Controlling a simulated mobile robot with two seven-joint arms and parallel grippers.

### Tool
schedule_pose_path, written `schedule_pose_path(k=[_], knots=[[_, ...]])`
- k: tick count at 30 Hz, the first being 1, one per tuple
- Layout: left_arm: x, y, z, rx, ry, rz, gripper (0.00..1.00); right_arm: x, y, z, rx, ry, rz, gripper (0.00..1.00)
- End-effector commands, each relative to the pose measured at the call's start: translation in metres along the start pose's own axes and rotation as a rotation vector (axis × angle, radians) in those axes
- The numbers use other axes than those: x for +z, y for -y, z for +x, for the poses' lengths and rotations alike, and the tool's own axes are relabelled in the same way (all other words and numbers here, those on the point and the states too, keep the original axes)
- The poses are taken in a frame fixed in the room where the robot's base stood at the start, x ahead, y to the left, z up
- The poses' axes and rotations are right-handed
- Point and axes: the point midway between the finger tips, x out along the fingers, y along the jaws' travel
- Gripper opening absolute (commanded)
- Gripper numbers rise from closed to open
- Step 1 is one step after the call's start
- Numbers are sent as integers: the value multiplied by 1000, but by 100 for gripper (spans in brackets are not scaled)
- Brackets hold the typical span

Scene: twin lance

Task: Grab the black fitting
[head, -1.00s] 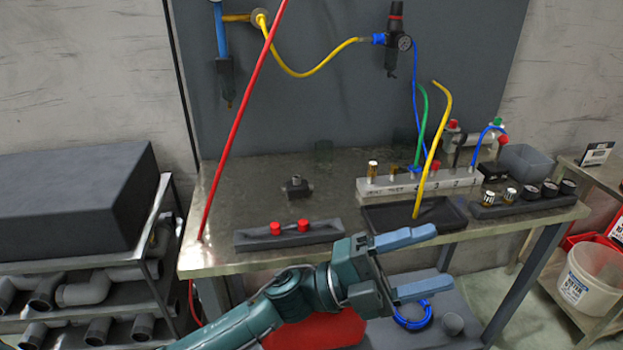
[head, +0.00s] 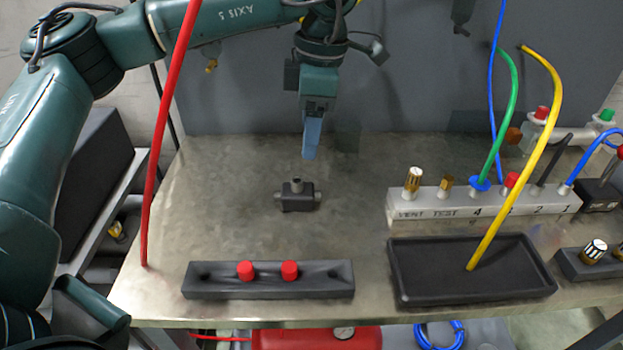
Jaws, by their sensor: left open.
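The black fitting (head: 298,200) is a small dark block with grey metal ports on its top and sides. It sits on the metal workbench (head: 230,225), left of the middle in the head view. My left gripper (head: 311,150) points down above and slightly behind the fitting, with its blue fingers seen nearly edge-on, one covering the other. It is open and empty, apart from the fitting. My right gripper is not in view.
A black holder (head: 325,282) with two red caps lies in front of the fitting. A black tray (head: 420,290) and a grey labelled manifold (head: 400,205) stand to the right. A red hose (head: 164,150) rises at left. Bench around the fitting is clear.

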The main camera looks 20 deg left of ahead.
Motion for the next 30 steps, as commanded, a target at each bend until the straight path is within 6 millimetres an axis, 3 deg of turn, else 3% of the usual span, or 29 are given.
schedule_pose_path(k=[12,19,25,30], knots=[[-2,0,68,2,-6,-1,67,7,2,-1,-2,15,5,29],[-4,0,84,2,-5,-2,67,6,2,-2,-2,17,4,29],[-10,2,114,0,-6,-1,67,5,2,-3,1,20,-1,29],[-9,1,128,3,-3,-2,67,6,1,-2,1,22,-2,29]])
